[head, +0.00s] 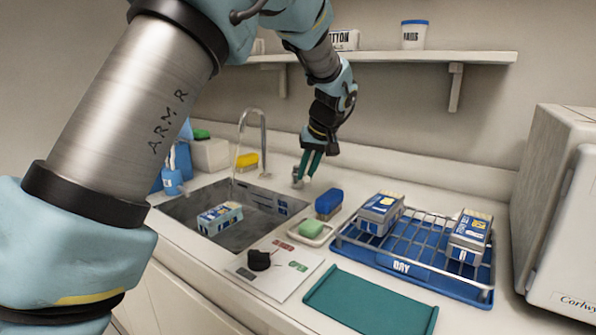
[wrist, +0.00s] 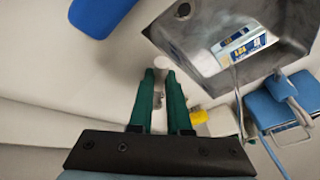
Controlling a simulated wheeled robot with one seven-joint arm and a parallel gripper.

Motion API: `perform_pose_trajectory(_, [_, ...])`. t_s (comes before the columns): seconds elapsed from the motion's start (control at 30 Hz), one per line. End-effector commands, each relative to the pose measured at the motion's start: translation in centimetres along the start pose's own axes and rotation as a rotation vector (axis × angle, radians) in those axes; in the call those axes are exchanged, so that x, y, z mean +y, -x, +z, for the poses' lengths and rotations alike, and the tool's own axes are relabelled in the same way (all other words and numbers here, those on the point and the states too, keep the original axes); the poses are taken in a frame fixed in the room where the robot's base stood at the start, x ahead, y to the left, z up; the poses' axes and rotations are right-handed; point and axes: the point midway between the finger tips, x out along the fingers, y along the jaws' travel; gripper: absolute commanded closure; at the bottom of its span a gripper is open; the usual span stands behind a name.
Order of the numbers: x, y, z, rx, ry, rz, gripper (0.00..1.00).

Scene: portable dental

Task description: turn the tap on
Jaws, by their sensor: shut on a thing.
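The tap's curved metal spout (head: 264,140) rises behind the steel sink (head: 181,211) and arches over it. A thin pale line runs down from the spout's end; I cannot tell for sure whether it is water. The small tap handle (head: 297,176) stands on the counter to the right of the spout. My gripper (head: 306,176) points down at it with green fingers. In the wrist view the handle's pale round top (wrist: 163,62) shows at the tips of my gripper (wrist: 161,73), which is shut on the handle. The fingers partly hide the handle.
A box (head: 220,218) lies in the sink. A blue brush (head: 328,202) and a green soap (head: 311,229) lie right of the sink. A blue drying rack (head: 401,268) holds two boxes. A yellow sponge (head: 247,160) is behind the sink. A shelf (head: 420,57) hangs above.

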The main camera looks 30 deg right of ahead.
Motion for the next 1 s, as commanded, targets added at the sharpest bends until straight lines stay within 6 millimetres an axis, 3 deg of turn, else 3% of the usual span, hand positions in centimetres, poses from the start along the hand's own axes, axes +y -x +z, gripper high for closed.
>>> perform_pose_trajectory(0.3, [1.2, 0.2, -0.3, -0.023, 0.11, -0.045, 1.0])
perform_pose_trajectory(0.83, [1.5, 0.2, -0.3, -0.027, 0.132, -0.051, 1.0])
perform_pose_trajectory(0.87, [1.5, 0.2, -0.3, -0.027, 0.132, -0.051, 0.83])
perform_pose_trajectory(1.0, [1.4, 0.2, -0.3, -0.027, 0.131, -0.052, 0.67])
